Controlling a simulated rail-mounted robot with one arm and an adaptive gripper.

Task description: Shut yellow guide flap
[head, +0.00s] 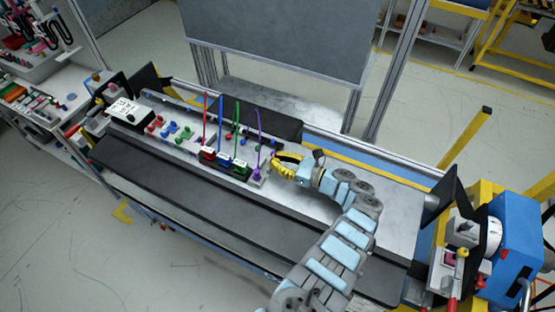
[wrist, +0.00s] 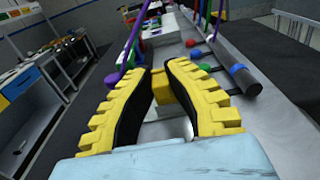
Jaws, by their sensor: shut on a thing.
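My gripper (head: 278,164) has yellow, ribbed fingers with black inner pads. It is low over the grey module top, just right of the row of coloured connectors. In the wrist view my gripper (wrist: 160,78) has its fingers drawn toward each other, with a small yellow block (wrist: 163,90) between them, which looks like the guide flap. The fingers are shut on it. Its hinge and how far it is tilted are hidden by the fingers. In the head view the flap cannot be told apart from the yellow fingers.
A purple connector (head: 257,174) with an upright purple cable stands close left of my gripper. Green (head: 239,168), blue (head: 224,160) and red (head: 207,154) connectors follow. A black bar (wrist: 240,82) with a blue band lies to the right in the wrist view. The module's right part is clear.

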